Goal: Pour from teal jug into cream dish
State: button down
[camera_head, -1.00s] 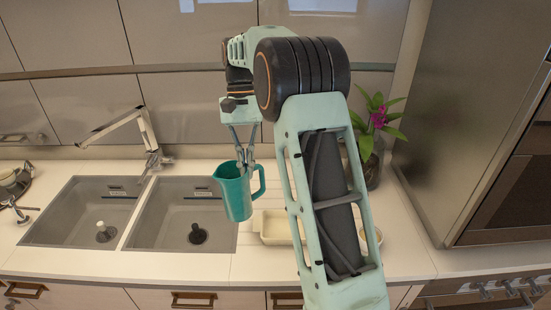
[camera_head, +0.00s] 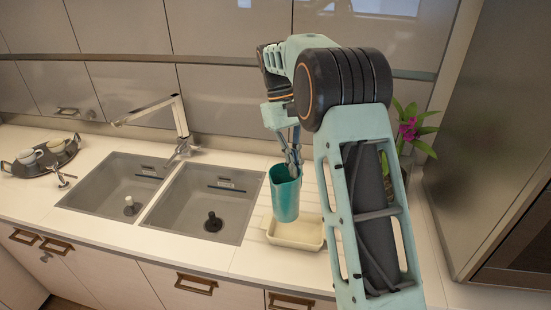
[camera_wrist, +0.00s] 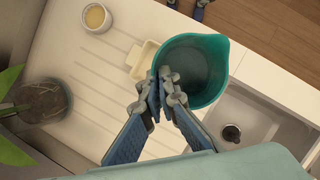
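The teal jug (camera_head: 286,197) hangs upright or nearly so from my gripper (camera_head: 291,158), in front of the back part of the cream dish in the head view. My gripper is shut on the jug at its upper side; in the wrist view the fingertips (camera_wrist: 160,90) meet beside the jug's rim (camera_wrist: 222,45). I cannot tell what is inside the jug. The cream dish (camera_head: 296,236) is shallow and rectangular, and sits on the counter below the jug. In the wrist view the dish (camera_wrist: 139,57) is partly hidden by the jug and fingers.
A double sink (camera_head: 202,198) with a tall faucet (camera_head: 180,120) is to the left. A tray with cups (camera_head: 42,157) is at far left. A plant pot (camera_wrist: 42,101) and a small round bowl (camera_wrist: 96,17) stand on the ribbed counter. A tall cabinet (camera_head: 490,130) bounds the right.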

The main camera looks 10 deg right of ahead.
jog(key=n, duration=0.1)
jog(key=n+t, duration=0.1)
jog(key=n, duration=0.1)
jog(key=w+a+n+h, duration=0.1)
jog(key=n, duration=0.1)
jog(key=shift+f, duration=0.15)
jog(key=w+a+n+t, duration=0.1)
jog(key=n, duration=0.3)
jog(key=w+a+n+t, duration=0.1)
jog(key=n+t, duration=0.1)
jog(key=n, duration=0.3)
jog(key=w+a+n+t, duration=0.1)
jog(key=w+a+n, duration=0.1)
jog(key=n, duration=0.3)
jog(key=shift+a+t+h, duration=0.1)
jog(key=shift+t+h, duration=0.2)
jog(key=shift+t, duration=0.1)
jog(key=shift+f, duration=0.15)
notch_tip(320, 180, down, 5)
jog(key=shift+r+b, duration=0.15)
jog(key=shift+b, duration=1.05)
